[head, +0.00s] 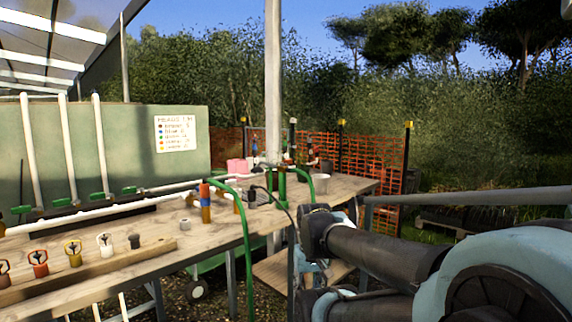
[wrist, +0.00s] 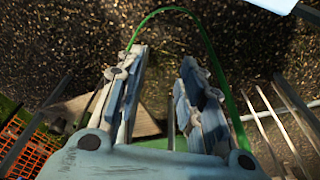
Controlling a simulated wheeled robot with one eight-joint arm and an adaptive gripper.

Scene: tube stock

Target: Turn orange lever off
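No part I can surely name as the orange lever stands out. An orange-red fitting with a dark looped handle (head: 39,260) sits in the front row on the wooden bench (head: 150,215), in the head view. A blue-topped orange piece (head: 205,200) stands farther back on the bench, beside a green hose. My gripper (wrist: 163,58) is open in the wrist view, pointing at gravelly ground, with nothing held between its fingers. In the head view my arm covers the right foreground, and the gripper's fingers cannot be made out clearly there.
A green hose (head: 246,235) arches off the bench front, and a green hose (wrist: 228,95) also loops around my fingers in the wrist view. Yellow (head: 74,256) and white (head: 105,248) fittings share the front row. Orange mesh fencing (head: 375,160) and a grey rail (head: 470,198) stand right.

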